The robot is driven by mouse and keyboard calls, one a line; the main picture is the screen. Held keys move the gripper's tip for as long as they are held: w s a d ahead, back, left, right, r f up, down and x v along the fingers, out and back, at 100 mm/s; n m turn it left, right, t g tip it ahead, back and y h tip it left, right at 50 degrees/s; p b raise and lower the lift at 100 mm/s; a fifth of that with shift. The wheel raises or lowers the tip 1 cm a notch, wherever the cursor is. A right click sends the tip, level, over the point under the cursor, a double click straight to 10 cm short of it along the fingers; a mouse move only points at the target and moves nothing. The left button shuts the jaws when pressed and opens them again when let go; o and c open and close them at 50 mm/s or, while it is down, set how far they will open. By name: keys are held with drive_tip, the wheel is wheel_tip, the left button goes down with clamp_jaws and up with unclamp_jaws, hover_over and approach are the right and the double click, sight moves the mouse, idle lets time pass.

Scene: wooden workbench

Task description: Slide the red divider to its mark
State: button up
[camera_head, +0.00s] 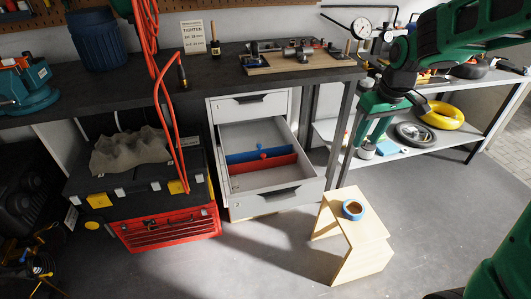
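The red divider (280,161) stands across the inside of the pulled-out drawer (290,199), with a small red knob on top. A blue divider (240,157) with a blue knob stands just behind it, roughly parallel. Bare drawer floor shows in front of the red divider. I cannot make out a mark at this size. My gripper (369,150) hangs at the right, pointing down, beside the bench leg and well to the right of the drawer. Its green fingers look apart, with nothing seen between them.
A wooden stool (370,229) with a blue tape roll (353,209) stands front right of the drawer. A red cable (165,100) hangs left of it, by a toolbox (135,180). The bench top (300,76) overhangs the drawer unit. A shelf with a yellow ring (441,115) is behind my arm.

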drive_tip(key=w+a+f+n+y, duration=0.1)
drive_tip(key=w+a+f+n, duration=0.15)
drive_tip(key=w+a, duration=0.35)
drive_tip(key=w+a+f+n, duration=0.2)
drive_tip(key=w+a+f, duration=0.1)
drive_tip(key=a, duration=0.6)
drive_tip(key=n+y, duration=0.2)
drive_tip(key=n, duration=0.1)
approach(264, 154)
drive_tip(key=shift+m, duration=0.25)
drive_tip(key=x, duration=0.8)
drive_tip(key=shift+a, duration=0.1)
drive_tip(key=shift+s, duration=0.1)
clamp_jaws()
